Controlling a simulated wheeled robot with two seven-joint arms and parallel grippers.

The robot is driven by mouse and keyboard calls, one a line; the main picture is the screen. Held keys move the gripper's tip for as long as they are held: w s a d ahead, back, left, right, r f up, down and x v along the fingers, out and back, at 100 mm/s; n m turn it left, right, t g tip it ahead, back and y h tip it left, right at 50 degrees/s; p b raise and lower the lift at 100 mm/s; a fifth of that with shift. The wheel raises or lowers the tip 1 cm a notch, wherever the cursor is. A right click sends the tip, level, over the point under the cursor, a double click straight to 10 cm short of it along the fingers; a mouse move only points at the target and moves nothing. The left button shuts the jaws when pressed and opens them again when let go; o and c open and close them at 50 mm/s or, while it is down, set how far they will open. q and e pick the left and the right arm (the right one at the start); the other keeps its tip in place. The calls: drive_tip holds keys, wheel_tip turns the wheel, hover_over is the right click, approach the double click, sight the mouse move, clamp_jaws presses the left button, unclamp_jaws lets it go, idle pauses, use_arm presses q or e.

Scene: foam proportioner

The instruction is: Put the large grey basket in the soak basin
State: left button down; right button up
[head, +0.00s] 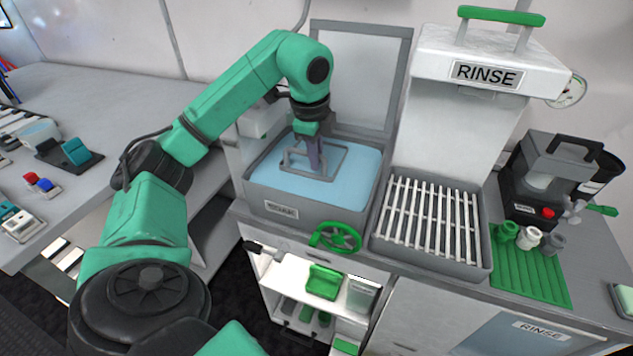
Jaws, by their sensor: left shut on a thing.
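The soak basin (281,206) is a grey tub with a SOAK label, filled with blue liquid, in the middle of the head view. The large grey basket (331,174) shows as a grey wire frame inside the basin's walls, at the liquid's surface; its lower part is hidden. My left gripper (314,158) points down over the basin and is shut on the basket's upright part. The fingers partly hide the spot where they grip. I cannot tell whether the basket touches the basin's floor. My right gripper is not in view.
A raised grey lid (357,80) stands behind the basin. The slatted rinse tray (430,222) under the RINSE hood (487,65) lies to the right. A shelf with green items (323,282) is below.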

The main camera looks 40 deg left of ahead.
sight(316, 186)
use_arm(q)
drive_tip(key=x, duration=0.4)
drive_tip(key=s+x, duration=0.1)
drive_tip(key=x, duration=0.1)
drive_tip(key=shift+d+f, duration=0.15)
drive_tip(key=shift+d, duration=0.05)
drive_tip(key=c, duration=0.9)
unclamp_jaws()
drive_tip(key=shift+o, duration=0.2)
drive_tip(key=shift+r, duration=0.4)
drive_tip(key=p+v, duration=0.1)
drive_tip(key=v, duration=1)
drive_tip(key=shift+s+r+p, duration=0.15)
drive_tip(key=shift+p, duration=0.2)
